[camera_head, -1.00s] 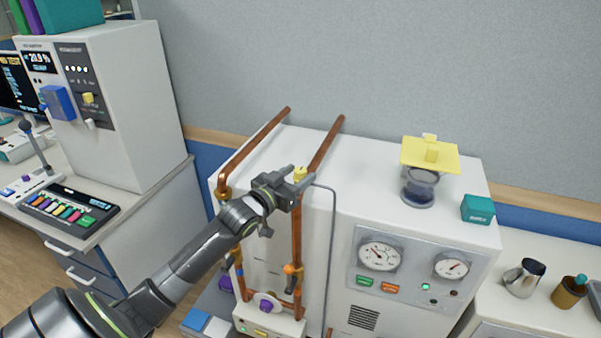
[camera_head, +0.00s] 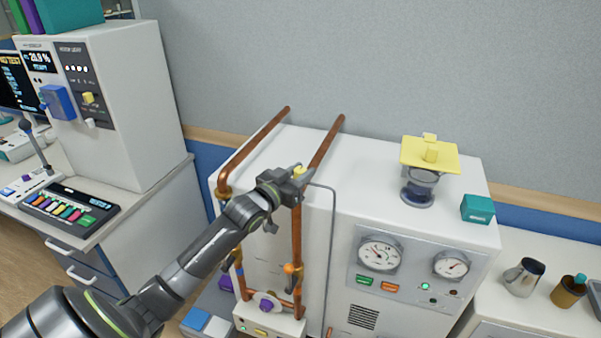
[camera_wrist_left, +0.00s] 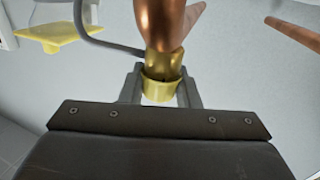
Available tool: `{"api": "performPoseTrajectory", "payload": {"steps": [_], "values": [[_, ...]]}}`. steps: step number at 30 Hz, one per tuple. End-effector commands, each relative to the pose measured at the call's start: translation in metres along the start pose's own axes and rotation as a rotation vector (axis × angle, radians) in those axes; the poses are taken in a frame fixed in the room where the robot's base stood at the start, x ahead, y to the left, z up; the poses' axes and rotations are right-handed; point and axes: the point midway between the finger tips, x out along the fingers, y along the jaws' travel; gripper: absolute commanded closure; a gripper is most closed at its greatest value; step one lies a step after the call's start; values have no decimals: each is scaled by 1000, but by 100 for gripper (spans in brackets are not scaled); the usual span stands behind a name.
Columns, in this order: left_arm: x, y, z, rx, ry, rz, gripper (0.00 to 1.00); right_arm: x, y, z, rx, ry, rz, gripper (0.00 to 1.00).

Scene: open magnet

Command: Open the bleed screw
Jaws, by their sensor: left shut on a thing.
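The bleed screw, a small yellow cap (camera_head: 299,171), sits at the top of the right copper pipe (camera_head: 297,230) on the front of the white cabinet. My left gripper (camera_head: 299,180) reaches it from the left and is shut on it. In the left wrist view the yellow screw (camera_wrist_left: 160,90) lies between the two grey fingers, against the brass fitting (camera_wrist_left: 163,62) on the copper pipe. The fingers partly hide its sides. My right gripper is not in view.
A thin grey tube (camera_head: 333,250) runs down close beside the gripped fitting. A second copper pipe (camera_head: 226,190) stands to the left. Gauges (camera_head: 379,254) are on the cabinet front. A yellow-topped jar (camera_head: 429,152) and a teal box (camera_head: 478,209) stand on top.

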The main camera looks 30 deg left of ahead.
Motion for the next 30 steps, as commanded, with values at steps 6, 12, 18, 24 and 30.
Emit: {"api": "performPoseTrajectory", "payload": {"steps": [6, 12, 18, 24, 30], "values": [[0, 1, -2, -3, 1, -31, 94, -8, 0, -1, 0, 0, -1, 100], [0, 1, -2, -4, 3, -95, 94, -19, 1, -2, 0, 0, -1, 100], [0, 1, -2, -5, 7, -182, 94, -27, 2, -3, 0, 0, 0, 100], [0, 1, 0, -5, 12, -276, 94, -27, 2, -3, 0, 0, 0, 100], [0, 1, 3, -6, 18, -386, 94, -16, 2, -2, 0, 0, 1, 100]]}}
